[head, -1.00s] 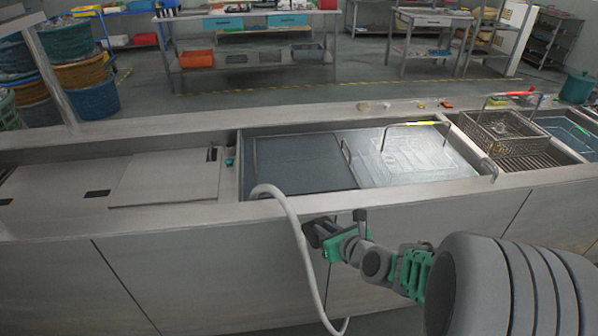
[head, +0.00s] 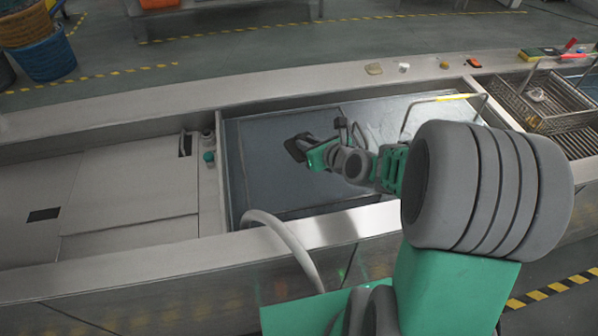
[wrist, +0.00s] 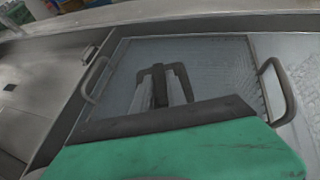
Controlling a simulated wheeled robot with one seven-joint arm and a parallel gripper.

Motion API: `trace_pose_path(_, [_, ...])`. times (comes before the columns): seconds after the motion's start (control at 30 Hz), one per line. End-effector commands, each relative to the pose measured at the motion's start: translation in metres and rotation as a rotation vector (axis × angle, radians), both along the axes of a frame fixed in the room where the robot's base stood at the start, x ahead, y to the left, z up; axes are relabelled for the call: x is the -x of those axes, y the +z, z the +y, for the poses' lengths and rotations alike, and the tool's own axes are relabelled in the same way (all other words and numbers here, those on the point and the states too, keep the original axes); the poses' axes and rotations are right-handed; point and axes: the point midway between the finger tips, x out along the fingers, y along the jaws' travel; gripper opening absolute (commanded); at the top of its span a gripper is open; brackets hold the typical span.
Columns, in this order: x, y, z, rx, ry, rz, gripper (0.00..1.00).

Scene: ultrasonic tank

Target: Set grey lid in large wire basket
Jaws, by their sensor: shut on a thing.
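My gripper (head: 300,150) is above the left, dark part of the sunken tank (head: 275,160). Its fingers also show in the wrist view (wrist: 163,88), close together over the tank. A smaller wire basket (head: 545,112) stands further right. Which basket is the large one is unclear here.
Flat panels (head: 130,195) cover the counter at left. Small items, including a yellow one (head: 444,65), sit on the back ledge.

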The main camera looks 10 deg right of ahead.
Motion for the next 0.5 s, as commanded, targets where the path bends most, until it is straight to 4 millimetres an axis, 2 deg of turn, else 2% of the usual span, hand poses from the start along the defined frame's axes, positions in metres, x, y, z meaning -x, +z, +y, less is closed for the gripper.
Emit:
trace_pose_path(0.03, [-0.022,-0.011,-0.002,0.001,0.013,-0.004,0.00])
trace_pose_path(0.2, [-0.101,-0.014,-0.008,0.001,0.044,-0.004,0.00])
trace_pose_path(0.3, [-0.136,-0.011,-0.006,-0.001,0.056,-0.004,0.00])
trace_pose_path(0.4, [-0.154,-0.008,-0.004,-0.003,0.059,-0.002,0.00])
trace_pose_path(0.5, [-0.158,-0.019,-0.004,-0.005,0.060,0.002,0.00])
